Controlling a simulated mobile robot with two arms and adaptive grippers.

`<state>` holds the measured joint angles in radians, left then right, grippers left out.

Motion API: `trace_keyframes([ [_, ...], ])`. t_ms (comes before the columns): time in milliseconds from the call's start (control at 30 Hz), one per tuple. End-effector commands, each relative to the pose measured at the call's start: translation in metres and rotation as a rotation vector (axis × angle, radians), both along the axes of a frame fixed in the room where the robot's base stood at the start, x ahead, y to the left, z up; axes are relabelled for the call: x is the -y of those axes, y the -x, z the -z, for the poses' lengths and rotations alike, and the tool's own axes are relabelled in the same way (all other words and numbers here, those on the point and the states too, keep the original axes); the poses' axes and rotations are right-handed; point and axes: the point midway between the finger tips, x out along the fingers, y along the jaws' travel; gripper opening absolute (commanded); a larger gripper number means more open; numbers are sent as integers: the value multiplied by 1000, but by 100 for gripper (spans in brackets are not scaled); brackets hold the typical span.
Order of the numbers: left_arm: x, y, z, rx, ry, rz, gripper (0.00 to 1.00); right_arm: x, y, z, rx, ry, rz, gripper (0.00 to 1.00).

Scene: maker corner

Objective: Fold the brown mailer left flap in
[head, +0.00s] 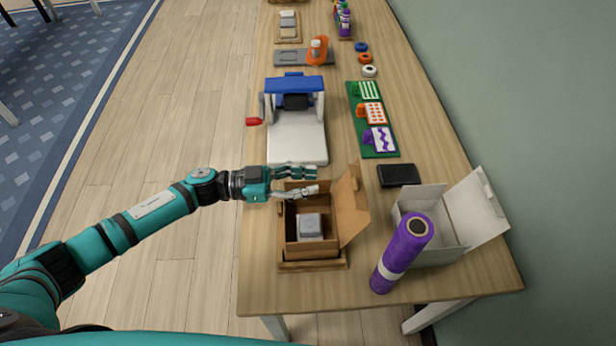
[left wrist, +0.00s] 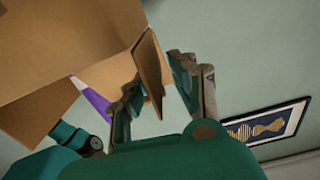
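The open brown mailer (head: 286,222) stands on the near part of the table with a grey block (head: 310,227) inside. Its right flap (head: 350,208) stands open, leaning outward. My left gripper (head: 299,182) is at the mailer's far left corner, its fingers spread apart. In the left wrist view, a thin brown flap (left wrist: 149,70) lies between the open fingers of my left gripper (left wrist: 162,95); I cannot tell whether either finger touches it. Brown mailer panels (left wrist: 60,45) fill the upper left there. The gripper partly hides the left flap in the head view. My right gripper is not in view.
A purple roll (head: 404,252) and an open white box (head: 465,215) stand to the mailer's right. A black case (head: 398,175) lies behind them. A white and blue machine (head: 297,138) stands just beyond my gripper. The table's left edge is close to the mailer.

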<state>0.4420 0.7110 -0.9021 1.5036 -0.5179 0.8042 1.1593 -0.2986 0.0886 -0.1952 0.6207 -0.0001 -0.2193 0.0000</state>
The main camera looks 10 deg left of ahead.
Motion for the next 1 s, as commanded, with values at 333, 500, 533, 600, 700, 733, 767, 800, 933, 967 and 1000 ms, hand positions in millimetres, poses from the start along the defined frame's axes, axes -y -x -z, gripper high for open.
trace_keyframes([
  [333, 5, -1, 0, 0, -1, -1, 26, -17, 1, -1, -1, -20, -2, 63],
  [500, 5, -1, 0, 0, -1, -1, 6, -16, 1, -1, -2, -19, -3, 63],
  [533, 5, -1, 0, 0, -1, 0, 2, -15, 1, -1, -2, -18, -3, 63],
  [600, 5, -1, 0, 0, -1, -1, 0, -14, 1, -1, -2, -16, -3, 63],
  [700, 5, -1, 0, 0, -1, 0, 0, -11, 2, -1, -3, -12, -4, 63],
  [733, 5, -1, 0, 0, -1, 0, 0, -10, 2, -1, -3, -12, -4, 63],
  [767, 5, -1, 0, 0, -1, 0, 0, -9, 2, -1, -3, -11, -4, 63],
  [800, 5, -1, 0, 0, -1, 0, 0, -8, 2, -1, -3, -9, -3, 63],
  [933, 5, -1, 1, 1, -1, 0, 0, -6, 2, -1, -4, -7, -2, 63],
  [967, 5, -1, 1, 2, -1, 0, 0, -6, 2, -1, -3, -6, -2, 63],
  [1000, 5, -1, 1, 2, -1, 0, 0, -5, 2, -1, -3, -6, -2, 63],
])
